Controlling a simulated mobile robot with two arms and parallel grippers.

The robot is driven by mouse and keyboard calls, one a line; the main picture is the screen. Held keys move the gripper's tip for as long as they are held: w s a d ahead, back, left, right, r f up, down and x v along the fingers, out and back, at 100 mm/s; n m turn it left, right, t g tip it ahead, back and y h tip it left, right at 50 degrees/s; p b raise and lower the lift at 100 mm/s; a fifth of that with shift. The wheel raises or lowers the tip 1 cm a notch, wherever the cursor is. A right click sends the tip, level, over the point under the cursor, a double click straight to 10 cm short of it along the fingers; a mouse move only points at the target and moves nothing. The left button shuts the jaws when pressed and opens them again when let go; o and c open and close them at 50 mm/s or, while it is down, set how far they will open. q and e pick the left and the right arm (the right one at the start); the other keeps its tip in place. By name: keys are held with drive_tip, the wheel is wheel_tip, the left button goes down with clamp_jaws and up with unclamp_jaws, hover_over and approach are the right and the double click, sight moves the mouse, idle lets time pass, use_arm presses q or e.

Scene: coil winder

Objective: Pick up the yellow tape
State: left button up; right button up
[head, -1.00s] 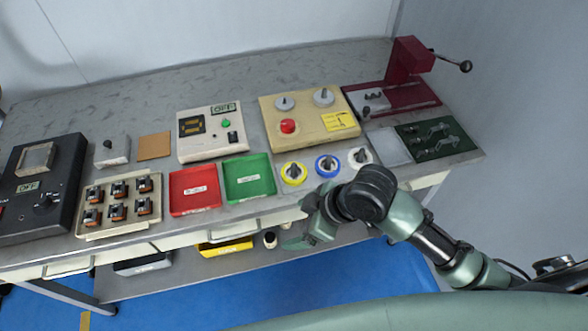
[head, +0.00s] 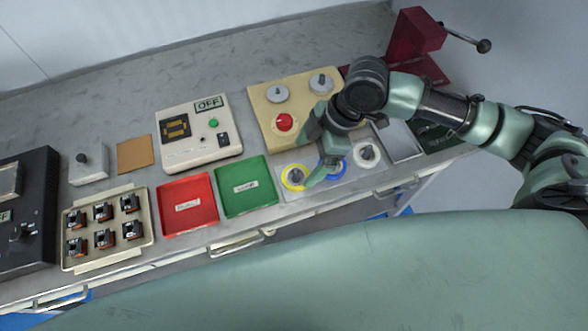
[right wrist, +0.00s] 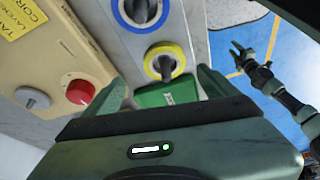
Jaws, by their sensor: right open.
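The yellow tape (head: 286,182) is a yellow ring around a grey and black centre on a pale strip along the table's front. My right gripper (head: 308,160) is open and empty beside and above it, with one finger close to its right edge in the head view. In the right wrist view, the yellow tape (right wrist: 165,47) lies just beyond the gap between the spread fingers (right wrist: 162,84), apart from both. My left gripper (right wrist: 241,58) shows small in the right wrist view, away over the blue floor, its fingers apart.
The blue tape (head: 343,170) is partly hidden by my right gripper; the white tape (head: 366,154) lies to its right. A green tray (head: 246,204) sits left of the yellow tape. A beige box with a red button (head: 284,122) stands behind.

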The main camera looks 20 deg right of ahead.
sight(300, 178)
drive_tip(key=shift+s+a+f+p, duration=0.2)
drive_tip(key=shift+s+f, duration=0.05)
drive_tip(key=shift+f, duration=0.2)
drive_tip(key=shift+s+a+f+p, duration=0.15)
drive_tip(key=shift+s+a+f, duration=0.1)
drive_tip(key=shift+f, duration=0.2)
drive_tip(key=x, duration=0.2)
drive_tip(key=shift+f, duration=0.35)
drive_tip(key=shift+w+a+f, duration=0.1)
drive_tip(key=shift+w+f, duration=0.05)
drive_tip(key=shift+f, duration=0.25)
use_arm(q)
drive_tip(key=shift+s+a+r, duration=0.1)
drive_tip(key=shift+s+r, duration=0.05)
drive_tip(key=shift+r, duration=0.45)
use_arm(e)
drive_tip(key=c, duration=1.5)
